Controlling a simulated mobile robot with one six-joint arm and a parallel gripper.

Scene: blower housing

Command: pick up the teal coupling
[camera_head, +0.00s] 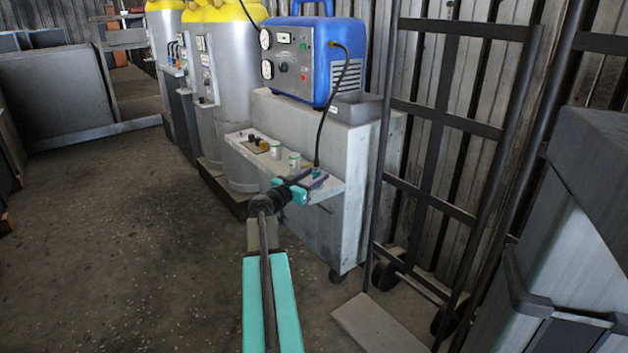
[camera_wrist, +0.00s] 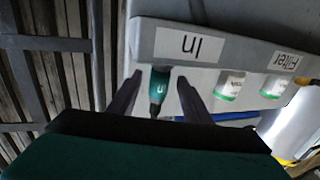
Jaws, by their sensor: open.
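The teal coupling (camera_head: 316,173) sits at the near right end of a grey shelf (camera_head: 245,150), at the lower end of a black hose. In the wrist view the teal coupling (camera_wrist: 159,84) has a dark end and a small white mark. My gripper (camera_head: 303,179) is at that end of the shelf, partly hiding the coupling in the head view. In the wrist view my gripper (camera_wrist: 159,80) is open, with one dark finger on each side of the coupling. Gaps show on both sides, and I cannot tell how deep it lies between the fingers.
The shelf edge carries upside-down labels "In" (camera_wrist: 190,44) and "Filter" (camera_wrist: 286,62). White-and-green jars (camera_head: 294,160) stand beside the coupling. The black hose (camera_head: 328,110) rises to a blue machine (camera_head: 312,62). A hand truck (camera_head: 440,118) stands close on the right.

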